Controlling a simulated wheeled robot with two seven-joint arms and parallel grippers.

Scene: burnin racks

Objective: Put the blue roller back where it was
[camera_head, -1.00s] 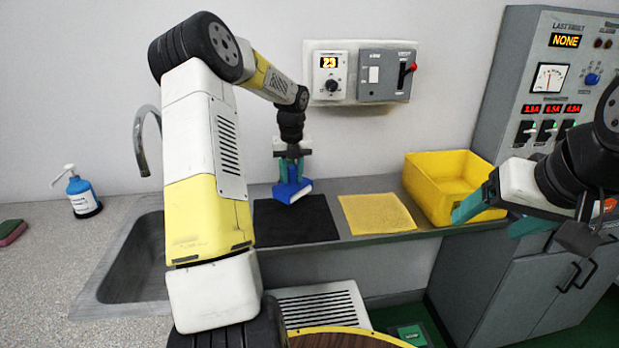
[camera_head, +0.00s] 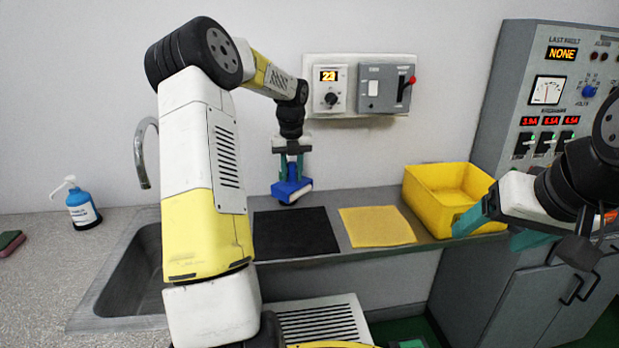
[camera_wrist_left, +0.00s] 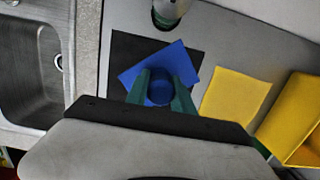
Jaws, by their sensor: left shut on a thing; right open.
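My left gripper (camera_head: 291,172) is shut on the blue roller (camera_head: 292,190), a blue piece with a flat rectangular part. It holds the roller near the rear edge of the black mat (camera_head: 296,236); I cannot tell whether it touches the counter. In the left wrist view the roller (camera_wrist_left: 160,60) shows over the black mat (camera_wrist_left: 122,52), with a round blue part between the fingertips of the left gripper (camera_wrist_left: 160,88). My right gripper (camera_head: 488,222) is open and empty, in front of the yellow bin.
A yellow mat (camera_head: 377,226) lies right of the black mat, and a yellow bin (camera_head: 432,205) stands further right. A sink (camera_head: 125,285) is at the left. A blue bottle (camera_head: 82,208) stands left of it. In the left wrist view a cylindrical thing (camera_wrist_left: 170,12) stands beyond the roller.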

